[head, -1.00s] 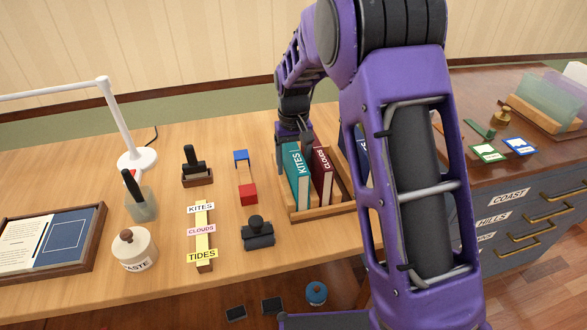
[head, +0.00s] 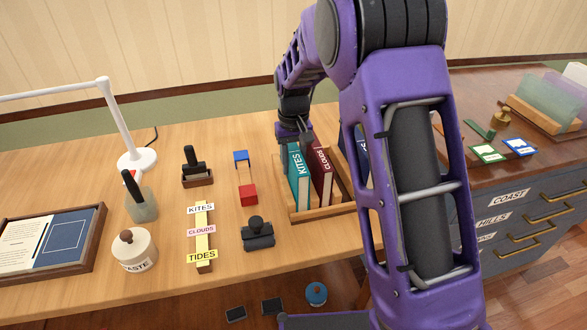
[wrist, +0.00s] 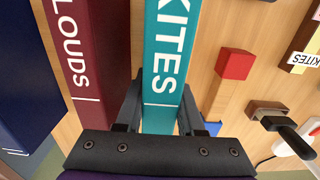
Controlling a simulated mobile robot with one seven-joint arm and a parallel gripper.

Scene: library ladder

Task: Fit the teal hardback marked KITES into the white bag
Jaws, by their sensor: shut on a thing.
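The teal hardback marked KITES (head: 299,178) stands in a wooden book rack, left of a maroon book marked CLOUDS (head: 321,172). My gripper (head: 293,138) is at the far top end of the teal book. In the wrist view my gripper (wrist: 157,112) is shut on the teal book (wrist: 163,75), with one dark finger on each side of it. The maroon book (wrist: 90,60) stands close beside one finger. I see no white bag in either view.
The wooden rack (head: 318,213) also holds a dark blue book (head: 362,150), partly hidden by my arm. Left of it are red (head: 249,194) and blue (head: 241,157) blocks, a dark stamp (head: 257,233), a label strip (head: 203,235) and a paste jar (head: 134,252).

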